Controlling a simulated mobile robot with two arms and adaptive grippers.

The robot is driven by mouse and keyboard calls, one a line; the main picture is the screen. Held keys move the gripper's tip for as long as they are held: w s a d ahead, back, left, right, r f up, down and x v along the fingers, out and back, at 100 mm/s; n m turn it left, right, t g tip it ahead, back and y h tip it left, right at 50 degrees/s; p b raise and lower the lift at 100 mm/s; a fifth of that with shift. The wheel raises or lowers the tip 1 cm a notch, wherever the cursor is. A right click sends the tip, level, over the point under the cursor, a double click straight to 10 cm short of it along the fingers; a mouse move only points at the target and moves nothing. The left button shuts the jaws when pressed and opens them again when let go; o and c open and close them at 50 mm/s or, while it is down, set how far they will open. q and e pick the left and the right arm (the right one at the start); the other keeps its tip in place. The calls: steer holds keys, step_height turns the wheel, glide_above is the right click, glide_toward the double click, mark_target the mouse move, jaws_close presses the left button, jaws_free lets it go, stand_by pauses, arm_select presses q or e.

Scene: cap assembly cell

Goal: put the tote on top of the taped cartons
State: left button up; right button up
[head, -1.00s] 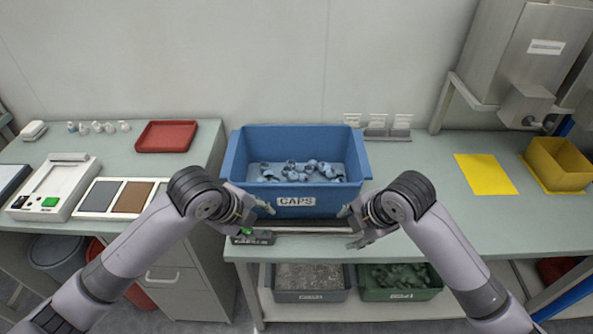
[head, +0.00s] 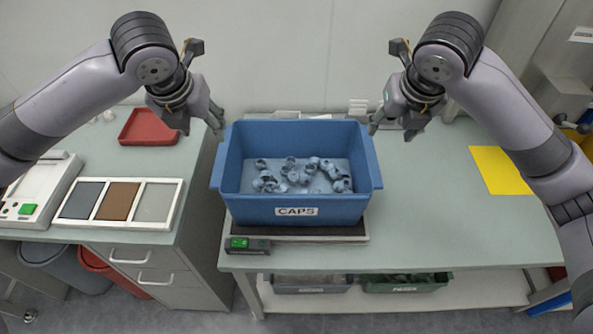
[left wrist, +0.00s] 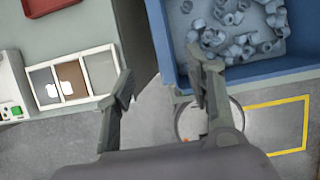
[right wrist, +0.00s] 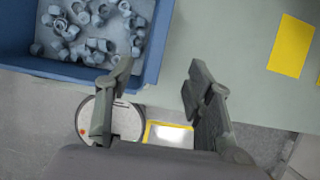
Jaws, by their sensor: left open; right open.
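The tote (head: 297,212) is a blue open bin labelled CAPS, holding several grey-blue caps. It stands upright on a dark scale platform (head: 330,238) at the bench's front edge. My left gripper (head: 199,122) is open and empty, by the tote's left side and above it. In the left wrist view, its fingers (left wrist: 160,72) appear on either side of the tote's wall. My right gripper (head: 392,130) is open and empty by the tote's right side, with its fingers (right wrist: 155,75) likewise either side of the wall. Contact cannot be told. No taped cartons show in any view.
A scale display (head: 248,245) sits at the platform's left front. A red tray (head: 149,127) and a three-colour panel (head: 120,202) lie on the left bench. A yellow sheet (head: 499,170) lies on the right. The bench right of the tote is mostly clear. Bins (head: 405,284) sit below.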

mark_target(222, 154)
arm_select(q)
steer(key=x, duration=1.7)
steer(key=shift+w+f, duration=0.2)
steer(key=shift+f, duration=0.2)
arm_select(e)
steer(key=x, duration=1.7)
steer(key=shift+w+f, duration=0.2)
steer(key=shift+f, duration=0.2)
arm_select(q)
steer(key=shift+c, duration=0.5)
arm_select(e)
steer(key=shift+c, duration=0.5)
arm_select(q)
jaws_close()
arm_select(e)
jaws_close()
arm_select(q)
steer(key=shift+r, duration=0.15)
arm_select(e)
steer(key=shift+r, duration=0.15)
